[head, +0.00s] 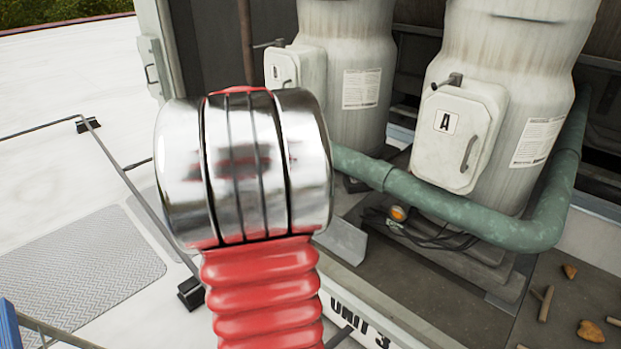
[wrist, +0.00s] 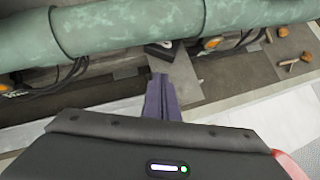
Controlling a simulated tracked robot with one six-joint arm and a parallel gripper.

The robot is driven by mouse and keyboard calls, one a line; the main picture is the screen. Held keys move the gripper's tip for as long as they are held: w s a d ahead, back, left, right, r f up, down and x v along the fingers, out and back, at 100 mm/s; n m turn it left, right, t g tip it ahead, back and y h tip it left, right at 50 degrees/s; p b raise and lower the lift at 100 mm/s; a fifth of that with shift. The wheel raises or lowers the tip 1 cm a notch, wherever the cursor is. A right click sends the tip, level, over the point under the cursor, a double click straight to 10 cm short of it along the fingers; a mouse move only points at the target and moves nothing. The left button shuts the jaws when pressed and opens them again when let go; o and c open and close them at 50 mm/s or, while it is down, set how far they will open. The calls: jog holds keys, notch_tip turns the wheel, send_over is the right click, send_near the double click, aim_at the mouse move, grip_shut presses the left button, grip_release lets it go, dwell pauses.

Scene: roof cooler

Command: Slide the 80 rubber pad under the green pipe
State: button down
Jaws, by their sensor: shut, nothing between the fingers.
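The green pipe (head: 430,205) runs from behind my arm to the right, in front of the grey units, in the head view. It crosses the top of the wrist view (wrist: 130,27). A small black block (wrist: 162,48) with a white mark, apparently the rubber pad, lies at the pipe's lower edge there; its number is not legible. Its far side is hidden by the pipe, and I cannot tell how far under it reaches. My gripper (wrist: 162,78) is shut and empty, its tips just short of the block; contact is unclear. My arm hides the gripper in the head view.
A grey metal bracket (head: 343,240) stands on the deck edge, close to the right of my fingers in the wrist view (wrist: 186,76). Dark cables and an orange lamp (head: 398,213) sit below the pipe. Leaves and twigs (head: 591,331) lie at right.

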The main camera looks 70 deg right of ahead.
aim_at(346, 186)
jog(key=shift+s+d+r, duration=0.1)
jog(key=shift+s+d, duration=1.1)
jog(key=shift+d, duration=0.05)
jog(key=shift+w, duration=0.1)
jog(key=shift+d, duration=0.1)
